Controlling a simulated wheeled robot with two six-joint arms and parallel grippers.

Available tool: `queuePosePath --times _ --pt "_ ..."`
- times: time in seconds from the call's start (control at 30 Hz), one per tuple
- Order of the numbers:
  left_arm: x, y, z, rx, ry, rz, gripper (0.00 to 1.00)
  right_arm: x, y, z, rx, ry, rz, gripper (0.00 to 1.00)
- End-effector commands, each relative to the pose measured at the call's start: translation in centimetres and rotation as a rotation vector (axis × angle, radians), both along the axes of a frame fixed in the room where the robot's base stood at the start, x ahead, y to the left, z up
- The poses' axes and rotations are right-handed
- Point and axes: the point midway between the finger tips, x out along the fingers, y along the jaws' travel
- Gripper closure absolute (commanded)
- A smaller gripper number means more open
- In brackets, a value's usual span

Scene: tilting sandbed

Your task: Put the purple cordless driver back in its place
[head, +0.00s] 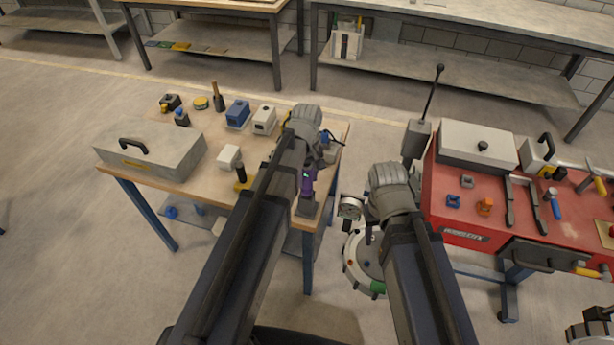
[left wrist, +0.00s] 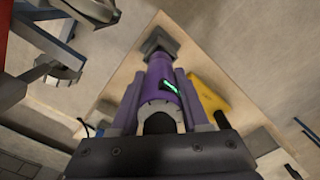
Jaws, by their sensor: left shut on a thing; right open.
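The purple cordless driver (head: 308,181) hangs below my left gripper (head: 309,165), over or at the front right corner of the wooden table (head: 205,190). Its dark grey foot (head: 307,207) points down. I cannot tell whether the foot touches the table top. In the left wrist view the driver (left wrist: 159,72) sits between the fingers of my left gripper (left wrist: 158,105), with a green lit strip on its side. My right gripper (head: 372,222) is open and empty, between the table and the red cart. My arm partly hides the table's right side.
The red cart (head: 470,205) at right carries tools. A round white unit (head: 362,262) is on the floor between them.

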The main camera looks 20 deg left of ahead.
Motion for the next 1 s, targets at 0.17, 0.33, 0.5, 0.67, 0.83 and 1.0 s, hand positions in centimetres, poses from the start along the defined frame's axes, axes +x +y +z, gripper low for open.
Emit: queuePosePath --times 0.17,0.33,0.5,0.67,0.83,1.0 --pt "0.0 0.0 -0.52 0.0 0.0 0.0 1.0 0.0 0.0 -0.51 0.0 0.0 0.0 0.5" --pt "0.0 0.0 -0.64 0.0 0.0 0.0 0.5 0.0 0.0 -0.64 0.0 0.0 0.0 0.5" --pt "0.0 0.0 -0.63 0.0 0.0 0.0 0.31 0.0 0.0 -0.63 0.0 0.0 0.0 0.5" --pt "0.0 0.0 -0.64 0.0 0.0 0.0 0.2 0.0 0.0 -0.63 0.0 0.0 0.0 0.5" --pt "0.0 0.0 -0.66 0.0 0.0 0.0 0.14 0.0 0.0 -0.66 0.0 0.0 0.0 0.5" --pt "0.0 0.0 -0.66 0.0 0.0 0.0 0.0 0.0 0.0 -0.65 0.0 0.0 0.0 0.5"
